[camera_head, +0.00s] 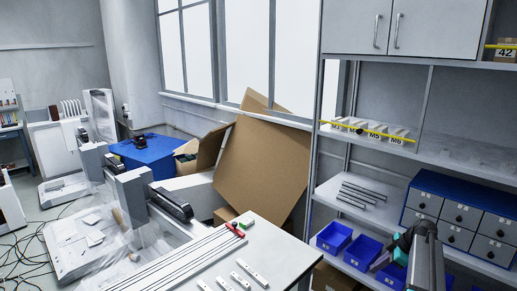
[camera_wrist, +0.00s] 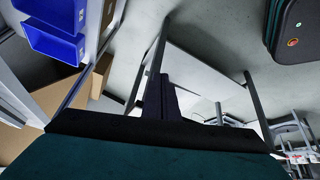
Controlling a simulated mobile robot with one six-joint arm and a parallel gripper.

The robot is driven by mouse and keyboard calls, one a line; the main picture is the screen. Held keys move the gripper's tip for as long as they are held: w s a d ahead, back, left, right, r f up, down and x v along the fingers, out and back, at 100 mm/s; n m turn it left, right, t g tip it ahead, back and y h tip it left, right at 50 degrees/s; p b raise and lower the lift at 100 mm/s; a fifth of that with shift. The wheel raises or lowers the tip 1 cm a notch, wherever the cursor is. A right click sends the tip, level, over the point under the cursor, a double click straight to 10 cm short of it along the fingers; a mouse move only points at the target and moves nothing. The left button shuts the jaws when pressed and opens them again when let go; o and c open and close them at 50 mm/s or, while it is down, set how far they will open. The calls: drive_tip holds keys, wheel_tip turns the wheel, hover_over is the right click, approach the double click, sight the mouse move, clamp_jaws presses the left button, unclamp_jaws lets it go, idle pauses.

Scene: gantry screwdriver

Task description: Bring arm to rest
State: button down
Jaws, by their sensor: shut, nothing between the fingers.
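My arm is in the lower right of the head view, in front of the shelf unit. My gripper (camera_head: 381,262) is at its end, pointing left and down, close to the blue bins in the picture. In the wrist view my gripper (camera_wrist: 162,92) shows as dark fingers held together, with nothing between them. Part of the gripper is hidden behind the arm link in the head view. No screwdriver can be made out in either view.
The shelf unit (camera_head: 440,152) holds blue open bins (camera_head: 333,237), metal rods and a blue drawer cabinet (camera_head: 459,214). A white table (camera_head: 277,246) with rails and small white blocks stands left of my arm. A large cardboard sheet (camera_head: 262,165) leans behind it.

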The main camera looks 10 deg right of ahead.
drive_tip(key=s+a+f+g, duration=0.2)
drive_tip(key=s+a+f, duration=0.1)
drive_tip(key=a+f, duration=0.6)
drive_tip(key=s+a+f+g, duration=0.2)
drive_tip(key=s+a+f, duration=0.2)
drive_tip(key=a+f, duration=0.55)
drive_tip(key=s+a+f+g, duration=0.25)
drive_tip(key=a+f, duration=0.25)
drive_tip(key=a, duration=0.7)
drive_tip(key=s+a+f+m+g+h, duration=0.1)
drive_tip(key=s+a+f, duration=0.25)
drive_tip(key=s, duration=0.45)
drive_tip(key=s+a+f+m+g+h, duration=0.1)
drive_tip(key=s+a+f, duration=0.25)
drive_tip(key=s, duration=0.45)
drive_tip(key=s+a+f+m+g+h, duration=0.1)
drive_tip(key=s+a+f+g, duration=0.15)
drive_tip(key=s+a, duration=0.4)
drive_tip(key=s+d+f+m+t+h, duration=0.1)
drive_tip(key=s+d+m, duration=0.4)
drive_tip(key=m, duration=0.3)
drive_tip(key=shift+s+m+t, duration=0.3)
drive_tip(key=shift+s, duration=0.3)
